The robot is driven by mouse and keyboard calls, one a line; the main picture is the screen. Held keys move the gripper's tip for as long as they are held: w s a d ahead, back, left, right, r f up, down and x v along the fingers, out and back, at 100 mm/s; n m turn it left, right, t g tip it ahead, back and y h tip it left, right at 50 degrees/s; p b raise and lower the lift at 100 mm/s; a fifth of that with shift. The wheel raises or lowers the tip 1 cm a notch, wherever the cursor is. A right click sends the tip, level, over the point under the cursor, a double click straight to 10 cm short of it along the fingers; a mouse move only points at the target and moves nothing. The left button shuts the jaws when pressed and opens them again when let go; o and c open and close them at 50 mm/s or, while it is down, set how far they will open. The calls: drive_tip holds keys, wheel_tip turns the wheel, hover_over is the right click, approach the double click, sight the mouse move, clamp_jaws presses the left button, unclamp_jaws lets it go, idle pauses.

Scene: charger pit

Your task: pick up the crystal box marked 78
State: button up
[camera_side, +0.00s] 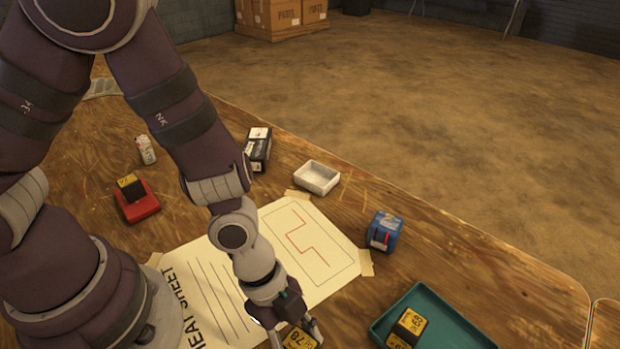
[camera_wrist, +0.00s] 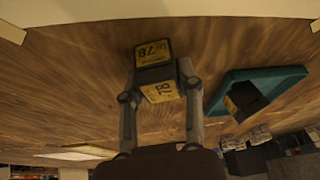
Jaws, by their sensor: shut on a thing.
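The crystal box marked 78 (camera_side: 300,338) is yellow and black and sits between the fingers of my gripper (camera_side: 292,335), at the bottom edge of the side view. In the wrist view the box (camera_wrist: 160,92) shows its yellow faces with 78 on them, and the two fingers of my gripper (camera_wrist: 160,88) are shut on its left and right sides. The side view cuts off the lower part of the box, so I cannot tell whether it touches the table.
A teal tray (camera_side: 470,333) at the right holds another yellow and black box (camera_side: 407,328). A red block (camera_side: 140,207) bears a similar box (camera_side: 130,186). A blue object (camera_side: 384,232), a white dish (camera_side: 316,177), a can (camera_side: 146,150) and a paper sheet (camera_side: 325,255) are on the wooden table.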

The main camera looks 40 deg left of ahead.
drive_tip(key=shift+c, duration=1)
drive_tip(key=shift+r, duration=0.1)
